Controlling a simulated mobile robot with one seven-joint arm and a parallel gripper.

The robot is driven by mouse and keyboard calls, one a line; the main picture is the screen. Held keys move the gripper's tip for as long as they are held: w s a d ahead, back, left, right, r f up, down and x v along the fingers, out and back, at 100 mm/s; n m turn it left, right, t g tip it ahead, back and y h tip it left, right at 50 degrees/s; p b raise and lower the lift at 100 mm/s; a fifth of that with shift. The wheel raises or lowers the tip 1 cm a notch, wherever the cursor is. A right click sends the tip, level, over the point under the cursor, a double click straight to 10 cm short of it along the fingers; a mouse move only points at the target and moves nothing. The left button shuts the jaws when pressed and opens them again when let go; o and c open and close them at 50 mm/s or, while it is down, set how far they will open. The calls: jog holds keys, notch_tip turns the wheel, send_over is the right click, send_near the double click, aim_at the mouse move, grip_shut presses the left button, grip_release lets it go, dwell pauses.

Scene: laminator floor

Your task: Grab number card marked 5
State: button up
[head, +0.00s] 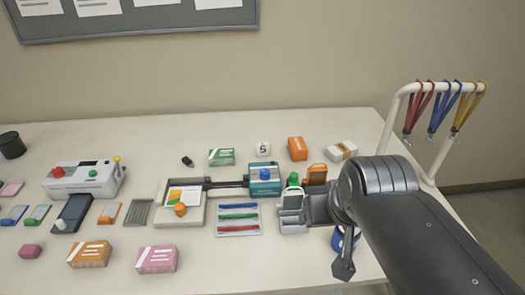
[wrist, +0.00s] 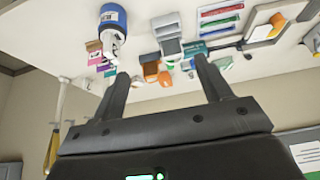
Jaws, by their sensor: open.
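The number card marked 5 (head: 263,149) is a small white piece with a dark 5, toward the back of the table in the head view. It stands behind the teal block of a laminator-like device and between a green-and-white box and an orange box. I cannot pick the card out for sure in the wrist view. My gripper (wrist: 160,66) is open and empty, its two dark fingers spread and pointing at the table. In the head view it is at the right of the table, to the right of and nearer than the card, and apart from it.
The device with its teal block (head: 264,180) and the green-and-white box (head: 221,157) are left of my arm. The orange box (head: 297,148) and a white box (head: 341,151) stand at the back. A blue container (wrist: 113,18) is close to my gripper. Lanyards hang from a white rack (head: 398,110).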

jog(key=w+a+r, duration=0.1)
jog(key=w+r, duration=0.3)
jog(key=w, duration=0.9)
jog(key=g, duration=0.1)
send_over(263, 144)
jog(key=s, duration=0.4)
notch_tip(263, 144, down, 16)
jog(key=shift+n, duration=0.4)
jog(key=x, duration=1.1)
jog(key=shift+f, duration=0.1)
jog(key=c, duration=1.1)
jog(key=shift+o, duration=0.2)
